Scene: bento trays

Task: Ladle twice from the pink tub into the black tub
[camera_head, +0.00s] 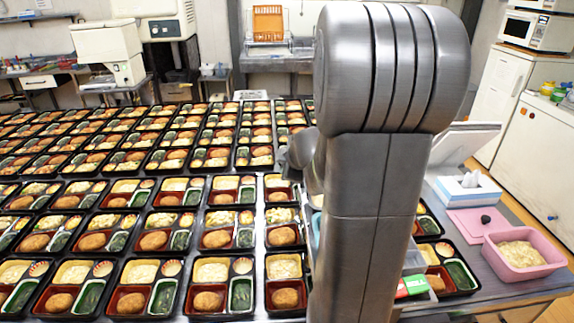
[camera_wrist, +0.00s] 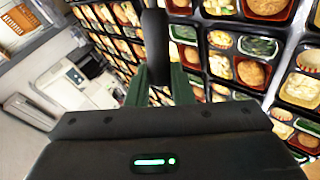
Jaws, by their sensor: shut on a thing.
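The pink tub (camera_head: 540,271) stands at the right end of the table in the head view, with pale, lumpy food inside. My gripper (camera_wrist: 160,88) shows in the wrist view with its green fingers shut on a black upright handle (camera_wrist: 156,42), which looks like the ladle's. The ladle's bowl is not visible. In the head view my arm hides most of the gripper, which is over the bento trays, well left of the pink tub. I cannot make out a black tub apart from the black bento trays; my arm covers part of the table.
Rows of filled bento trays (camera_head: 193,300) cover the table left of my arm. A pink board (camera_head: 470,226) with a small dark object (camera_head: 486,219) and a white-blue box (camera_head: 466,190) lie near the pink tub. A green-red packet (camera_head: 412,287) is beside my arm.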

